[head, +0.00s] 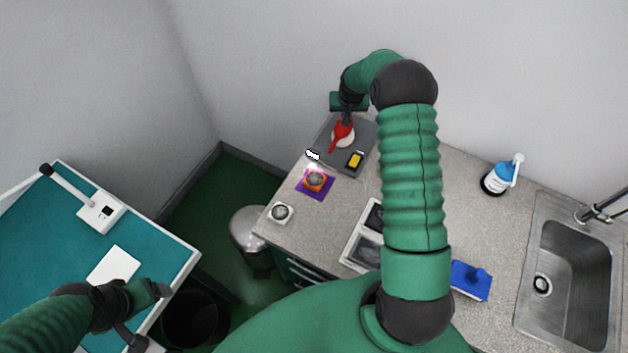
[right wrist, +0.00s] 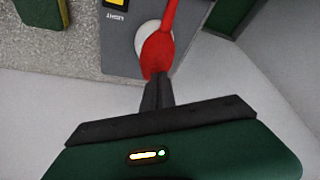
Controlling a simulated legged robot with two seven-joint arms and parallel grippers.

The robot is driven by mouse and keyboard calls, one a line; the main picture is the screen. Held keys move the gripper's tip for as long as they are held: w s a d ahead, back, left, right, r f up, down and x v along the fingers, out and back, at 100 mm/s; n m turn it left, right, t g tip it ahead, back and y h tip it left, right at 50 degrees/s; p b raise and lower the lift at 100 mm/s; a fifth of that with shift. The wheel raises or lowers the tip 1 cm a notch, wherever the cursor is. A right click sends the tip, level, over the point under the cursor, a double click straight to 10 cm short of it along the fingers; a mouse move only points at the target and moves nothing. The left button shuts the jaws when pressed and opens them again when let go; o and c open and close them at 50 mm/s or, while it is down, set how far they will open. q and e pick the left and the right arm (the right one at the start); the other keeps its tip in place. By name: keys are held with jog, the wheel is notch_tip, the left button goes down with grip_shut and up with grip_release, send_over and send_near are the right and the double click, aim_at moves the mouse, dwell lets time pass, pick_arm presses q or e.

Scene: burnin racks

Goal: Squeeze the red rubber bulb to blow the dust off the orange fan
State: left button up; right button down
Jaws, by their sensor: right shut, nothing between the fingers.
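The red rubber bulb (head: 342,133) with its narrow nozzle rests on a white round holder on a dark grey mat (head: 327,157). It also shows in the right wrist view (right wrist: 157,52). My right gripper (head: 347,117) is over the bulb, fingers shut and empty. In the right wrist view its fingertips (right wrist: 158,82) meet at the bulb's near end; I cannot tell whether they touch it. The orange fan (head: 306,186), with a grey round middle, lies on a purple pad (head: 325,191) in front of the mat. My left gripper (head: 150,312) appears open and empty over the teal table.
A yellow-and-black item (head: 355,159) lies on the mat. A white round piece (head: 281,212) is at the counter's left edge. A bin (head: 248,228) stands left of the counter.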

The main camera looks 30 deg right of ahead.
jog(key=shift+s+f+b, duration=0.1)
jog(key=shift+f+b, duration=0.95)
jog(key=shift+f, duration=0.4)
jog(key=shift+r, duration=0.1)
jog(key=shift+r+p, duration=1.05)
jog(key=shift+r, duration=0.35)
jog(key=shift+f, duration=0.15)
jog(key=shift+f+b, duration=1.2)
jog(key=shift+f, duration=0.25)
jog(key=shift+r+p, duration=1.05)
jog(key=shift+r, duration=0.55)
jog(key=shift+r, duration=0.1)
